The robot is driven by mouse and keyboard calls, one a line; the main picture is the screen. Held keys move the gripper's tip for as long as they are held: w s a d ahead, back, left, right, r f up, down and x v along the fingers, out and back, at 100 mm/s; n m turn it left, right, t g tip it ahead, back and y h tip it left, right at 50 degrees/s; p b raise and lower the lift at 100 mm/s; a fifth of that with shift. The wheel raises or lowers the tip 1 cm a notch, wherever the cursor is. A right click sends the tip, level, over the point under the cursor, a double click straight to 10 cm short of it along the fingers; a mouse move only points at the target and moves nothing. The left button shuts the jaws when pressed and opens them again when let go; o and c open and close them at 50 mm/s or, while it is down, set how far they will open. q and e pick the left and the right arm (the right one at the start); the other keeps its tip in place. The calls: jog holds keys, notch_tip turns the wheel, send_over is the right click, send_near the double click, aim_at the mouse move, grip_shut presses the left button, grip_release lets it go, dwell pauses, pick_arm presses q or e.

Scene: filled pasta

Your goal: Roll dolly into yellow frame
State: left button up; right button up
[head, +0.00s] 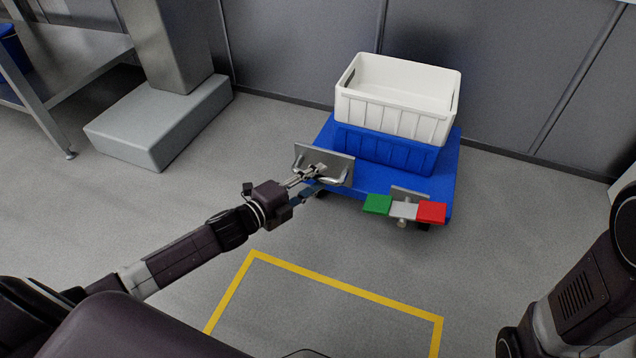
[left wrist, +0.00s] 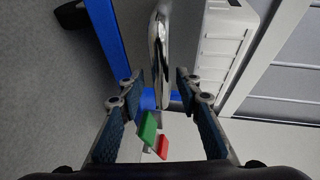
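The dolly (head: 442,192) is a low blue platform carrying a blue crate (head: 385,148) with a white crate (head: 390,105) on top. A metal plate (head: 340,165) with a chrome handle (head: 335,181) stands at its left front. My left gripper (head: 312,178) is at this handle. In the left wrist view, its open fingers (left wrist: 160,112) lie on either side of the chrome bar (left wrist: 161,60), with gaps on both sides. The yellow frame (head: 345,287) is a taped outline on the floor, in front of the dolly and apart from it. My right gripper is out of view.
Green (head: 377,204) and red (head: 431,212) pads flank a grey one at the dolly's front. A grey wall (head: 300,50) is close behind the dolly. A pillar base (head: 150,130) and metal table (head: 70,60) stand left. The floor inside the yellow frame looks clear.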

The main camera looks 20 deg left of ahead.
pick_arm(q)
jog(key=shift+w+d+f, duration=0.1)
jog(key=shift+w+d, duration=0.1)
jog(key=shift+w, duration=0.3)
grip_shut()
